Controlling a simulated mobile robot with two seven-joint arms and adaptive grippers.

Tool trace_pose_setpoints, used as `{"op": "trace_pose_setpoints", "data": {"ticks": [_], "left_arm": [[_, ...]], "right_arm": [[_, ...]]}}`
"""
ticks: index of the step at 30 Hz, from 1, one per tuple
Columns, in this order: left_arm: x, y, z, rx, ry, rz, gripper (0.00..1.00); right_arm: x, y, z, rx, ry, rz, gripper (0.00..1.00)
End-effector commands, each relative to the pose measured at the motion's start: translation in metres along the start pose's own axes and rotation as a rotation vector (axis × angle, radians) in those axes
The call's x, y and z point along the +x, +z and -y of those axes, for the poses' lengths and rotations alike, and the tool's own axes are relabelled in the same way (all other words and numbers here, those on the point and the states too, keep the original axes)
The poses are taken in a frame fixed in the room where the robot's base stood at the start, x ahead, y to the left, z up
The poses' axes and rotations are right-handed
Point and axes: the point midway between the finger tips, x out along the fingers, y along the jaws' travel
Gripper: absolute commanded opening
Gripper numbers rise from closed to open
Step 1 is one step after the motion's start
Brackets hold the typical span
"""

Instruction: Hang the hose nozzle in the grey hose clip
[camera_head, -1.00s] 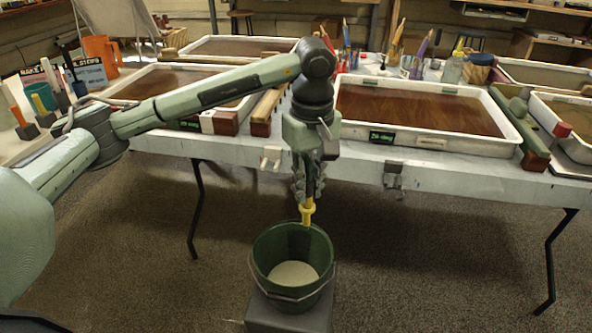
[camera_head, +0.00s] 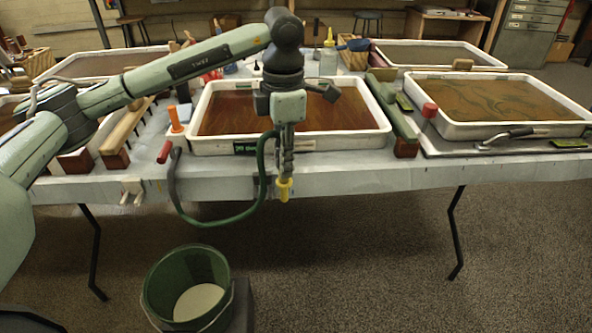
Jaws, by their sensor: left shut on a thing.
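The hose nozzle with its yellow tip (camera_head: 284,189) hangs pointing down from my left gripper (camera_head: 283,168), which is shut on it in front of the table's front edge. A green hose (camera_head: 222,221) loops from the gripper down and left, then up to a red-ended piece at the table edge. A grey clip (camera_head: 257,186) on the table's front edge is mostly hidden behind the gripper and hose, so I cannot tell whether the nozzle touches it. A pale clip (camera_head: 131,189) sits farther left on the same edge. My right gripper is not in view.
A green bucket (camera_head: 157,300) stands below the table at the lower left. A white tray (camera_head: 330,141) of brown liquid lies behind the gripper, with another tray (camera_head: 462,131) to its right.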

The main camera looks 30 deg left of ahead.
Motion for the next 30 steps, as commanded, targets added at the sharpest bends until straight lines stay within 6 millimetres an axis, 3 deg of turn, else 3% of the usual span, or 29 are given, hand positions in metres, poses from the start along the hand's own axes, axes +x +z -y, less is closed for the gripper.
{"op": "trace_pose_setpoints", "data": {"ticks": [18, 24, 30], "left_arm": [[-0.046, -0.035, -0.039, -1.694, -0.013, 0.005, 0.00], [-0.054, -0.041, -0.045, -2.019, -0.021, 0.002, 0.00], [-0.056, -0.043, -0.047, -2.125, -0.024, 0.001, 0.00]], "right_arm": [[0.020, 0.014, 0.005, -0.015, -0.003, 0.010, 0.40], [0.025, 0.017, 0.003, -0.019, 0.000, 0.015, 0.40], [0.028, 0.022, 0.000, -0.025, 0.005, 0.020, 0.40]]}}
